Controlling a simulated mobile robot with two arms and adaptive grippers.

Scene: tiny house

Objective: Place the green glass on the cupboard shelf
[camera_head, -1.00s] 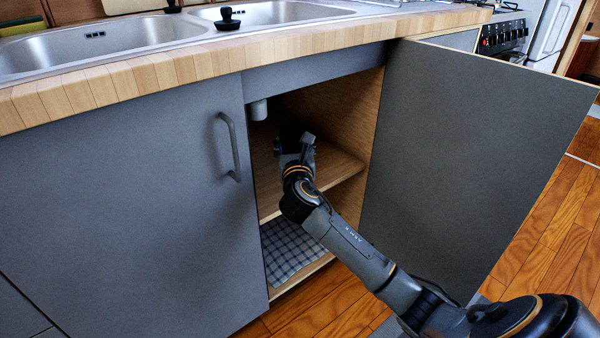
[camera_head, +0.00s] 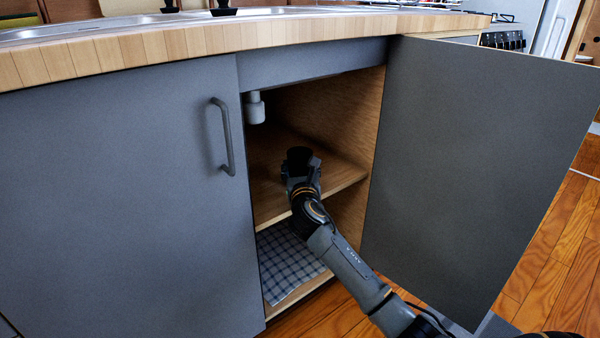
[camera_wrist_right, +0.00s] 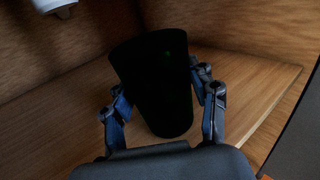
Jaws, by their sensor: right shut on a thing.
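The glass (camera_wrist_right: 157,75) looks almost black, with a faint green glint, in the right wrist view. My right gripper (camera_head: 301,174) is inside the open cupboard, its fingers on both sides of the glass, shut on it. In the head view the dark top of the glass (camera_head: 299,156) shows just beyond the gripper. The glass is near upright over the wooden cupboard shelf (camera_head: 342,176). I cannot tell whether its base touches the shelf. My left gripper is not in view.
The open grey door (camera_head: 470,170) stands right of the opening, and a closed door (camera_head: 120,200) is on the left. A white drain pipe (camera_head: 254,108) hangs at the upper left inside. A checked cloth (camera_head: 287,264) lies on the cupboard floor. The shelf around the glass is clear.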

